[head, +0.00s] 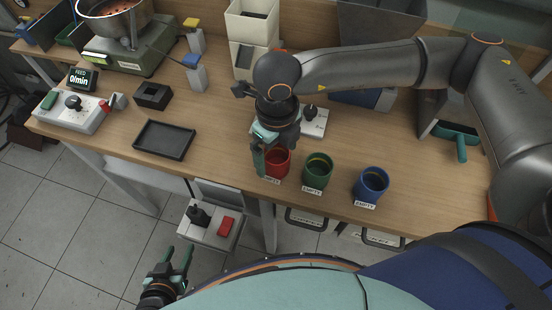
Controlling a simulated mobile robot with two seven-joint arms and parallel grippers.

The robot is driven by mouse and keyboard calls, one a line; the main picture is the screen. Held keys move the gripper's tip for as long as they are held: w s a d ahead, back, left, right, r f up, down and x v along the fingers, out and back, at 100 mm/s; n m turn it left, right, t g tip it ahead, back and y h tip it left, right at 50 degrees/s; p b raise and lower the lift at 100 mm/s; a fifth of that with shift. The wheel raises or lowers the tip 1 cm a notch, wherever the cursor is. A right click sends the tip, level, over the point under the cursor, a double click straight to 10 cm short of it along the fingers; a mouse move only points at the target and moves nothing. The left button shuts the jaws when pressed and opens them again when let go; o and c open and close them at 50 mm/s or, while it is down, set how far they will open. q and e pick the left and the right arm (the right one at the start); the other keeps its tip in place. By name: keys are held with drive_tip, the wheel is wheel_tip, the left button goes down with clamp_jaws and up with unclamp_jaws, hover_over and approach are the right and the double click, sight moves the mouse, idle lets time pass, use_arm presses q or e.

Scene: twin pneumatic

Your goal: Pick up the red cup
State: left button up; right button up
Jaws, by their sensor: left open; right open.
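The red cup (278,163) stands upright on the table near its front edge. It is partly hidden by my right gripper (262,165), which comes down over its left side. That gripper is open, with one green finger showing at the cup's left; I cannot tell whether it touches the cup or where the other finger is. My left gripper (180,262) is open and empty, low in front of the table, well away from the cup.
A green cup (317,173) and a blue cup (371,185) stand to the right of the red cup. A black tray (164,140) lies to the left. A control box with a red button (213,222) sits below the table edge. Table between tray and red cup is clear.

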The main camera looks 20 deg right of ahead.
drive_tip(key=shift+f, duration=0.8)
drive_tip(key=shift+c, duration=0.4)
drive_tip(key=c, duration=1.3)
drive_tip(key=shift+c, duration=0.5)
drive_tip(key=shift+r, duration=0.2)
